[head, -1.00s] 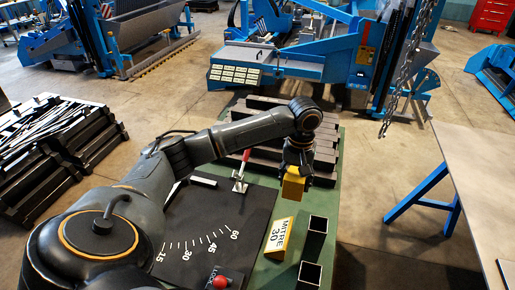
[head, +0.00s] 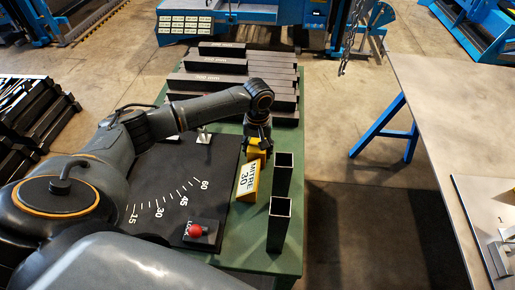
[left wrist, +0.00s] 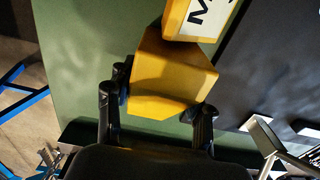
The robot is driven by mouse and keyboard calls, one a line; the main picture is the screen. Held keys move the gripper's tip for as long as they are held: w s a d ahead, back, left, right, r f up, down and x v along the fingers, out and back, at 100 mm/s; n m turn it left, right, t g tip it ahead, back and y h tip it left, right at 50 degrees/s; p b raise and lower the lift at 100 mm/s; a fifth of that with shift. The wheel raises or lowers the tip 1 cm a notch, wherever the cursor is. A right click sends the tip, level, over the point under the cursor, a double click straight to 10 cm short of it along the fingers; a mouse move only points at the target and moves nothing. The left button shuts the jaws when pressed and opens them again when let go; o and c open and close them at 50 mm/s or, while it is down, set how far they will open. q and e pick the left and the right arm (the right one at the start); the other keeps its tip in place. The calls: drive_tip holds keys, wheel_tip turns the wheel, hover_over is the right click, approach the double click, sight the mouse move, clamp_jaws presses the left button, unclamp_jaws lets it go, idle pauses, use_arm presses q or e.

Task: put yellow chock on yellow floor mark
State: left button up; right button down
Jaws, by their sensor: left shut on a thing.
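A plain yellow chock (head: 254,151) is held in my left gripper (head: 258,143), at the right side of the green bench (head: 222,252). In the left wrist view the chock (left wrist: 168,78) sits between the two black fingers of my left gripper (left wrist: 160,104), which is shut on it. The chock is close to the yellow MITRE 30 block (head: 247,182); I cannot tell whether they touch. The yellow floor mark does not show in either view. My right gripper is not in view.
Two open square tubes (head: 282,172) (head: 279,224) stand upright right of the MITRE 30 block. A black angle plate (head: 165,185) carries a red knob (head: 196,230). Dark bars (head: 215,82) lie behind. Bare floor (head: 335,215) separates bench and grey table (head: 455,120).

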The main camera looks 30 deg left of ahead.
use_arm(q)
drive_tip(key=o, duration=1.4)
drive_tip(key=shift+f, duration=0.1)
drive_tip(key=shift+o, duration=0.2)
